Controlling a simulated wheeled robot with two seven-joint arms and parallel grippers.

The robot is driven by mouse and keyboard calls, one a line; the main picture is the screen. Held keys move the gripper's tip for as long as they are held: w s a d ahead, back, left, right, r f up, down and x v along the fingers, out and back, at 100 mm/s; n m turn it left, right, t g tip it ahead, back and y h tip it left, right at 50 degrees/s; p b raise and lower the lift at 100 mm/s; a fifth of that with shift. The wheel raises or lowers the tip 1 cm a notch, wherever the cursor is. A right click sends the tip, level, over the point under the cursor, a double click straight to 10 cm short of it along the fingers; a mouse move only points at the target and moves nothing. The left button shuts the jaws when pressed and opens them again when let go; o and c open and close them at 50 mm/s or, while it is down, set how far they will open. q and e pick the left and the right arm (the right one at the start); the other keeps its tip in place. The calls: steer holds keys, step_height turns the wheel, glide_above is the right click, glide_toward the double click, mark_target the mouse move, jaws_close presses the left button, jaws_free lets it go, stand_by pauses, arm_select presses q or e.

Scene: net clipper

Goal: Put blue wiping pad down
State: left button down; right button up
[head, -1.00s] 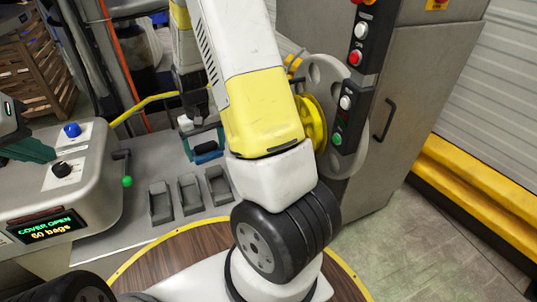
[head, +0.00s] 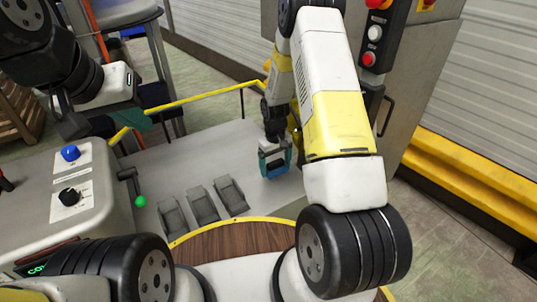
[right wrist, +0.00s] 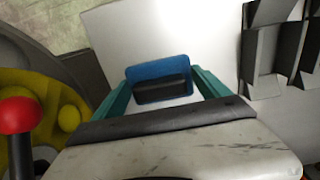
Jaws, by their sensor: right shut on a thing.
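My right gripper (head: 273,158) points down over the grey worktop, to the right of the grey holders. In the right wrist view its teal fingers (right wrist: 163,90) close on the black handle of the blue wiping pad (right wrist: 160,69). The pad (head: 277,172) shows only partly between the fingers in the head view. It is low, at or just above the worktop; I cannot tell if it touches. My left gripper (head: 138,121) is at upper left, over the machine's back edge. Its teal fingers are partly hidden and I see nothing in them.
Several grey holders (head: 203,205) stand in a row on the worktop (head: 185,165). The machine with blue and black knobs (head: 70,153) and a green-tipped lever (head: 140,201) is at left. A yellow rail (head: 190,98) runs behind. A grey cabinet with buttons (head: 373,33) stands at right.

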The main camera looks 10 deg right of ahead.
mark_target(275, 172)
steer(key=shift+f, duration=1.85)
steer(key=o, duration=1.4)
steer(key=shift+f, duration=0.15)
steer(key=shift+o, duration=0.2)
